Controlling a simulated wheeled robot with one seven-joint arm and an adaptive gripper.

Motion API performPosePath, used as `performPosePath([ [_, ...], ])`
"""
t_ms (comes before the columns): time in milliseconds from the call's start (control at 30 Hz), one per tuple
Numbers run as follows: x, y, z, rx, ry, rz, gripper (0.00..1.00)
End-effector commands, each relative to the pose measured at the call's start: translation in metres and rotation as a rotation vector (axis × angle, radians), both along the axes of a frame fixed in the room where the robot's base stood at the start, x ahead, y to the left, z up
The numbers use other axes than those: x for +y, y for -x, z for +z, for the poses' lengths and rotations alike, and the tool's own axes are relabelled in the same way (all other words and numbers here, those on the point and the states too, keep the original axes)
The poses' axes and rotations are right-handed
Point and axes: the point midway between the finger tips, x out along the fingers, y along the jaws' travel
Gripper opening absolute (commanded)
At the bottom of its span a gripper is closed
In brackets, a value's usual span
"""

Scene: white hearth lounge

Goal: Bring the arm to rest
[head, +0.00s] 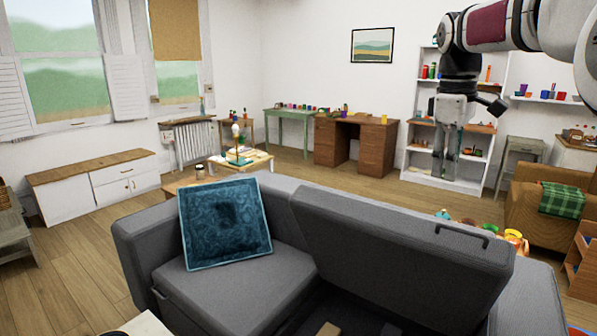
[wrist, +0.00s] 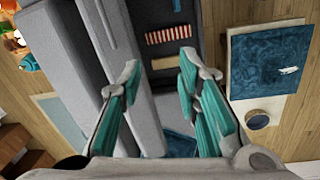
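My gripper (head: 446,172) hangs from my arm at the upper right of the head view, fingers pointing down, in the air and apart from the furniture. In the wrist view my gripper (wrist: 160,63) has its two teal-padded fingers spread, with nothing held between them. The grey sofa (head: 225,280) stands below and in front, its seat lid (head: 405,245) raised and a dark handle (head: 461,233) on the lid's upper edge. The storage space under the lid is only partly visible.
A teal cushion (head: 225,222) leans on the sofa's left seat. Colourful pots (head: 513,238) stand behind the raised lid. A white shelf (head: 425,160), a wooden desk (head: 352,140) and a brown armchair (head: 545,205) stand farther back. Wooden floor (head: 85,260) is clear at left.

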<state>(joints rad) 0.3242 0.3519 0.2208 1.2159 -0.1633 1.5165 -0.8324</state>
Motion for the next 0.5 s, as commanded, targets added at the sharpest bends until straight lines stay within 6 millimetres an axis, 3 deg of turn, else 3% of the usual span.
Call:
performPosePath([
  [33,0.012,0.019,0.011,-0.018,0.009,-0.023,0.31],
  [200,0.042,0.076,0.026,-0.081,0.015,-0.131,0.31],
  [500,0.079,0.188,0.02,-0.198,-0.029,-0.341,0.31],
])
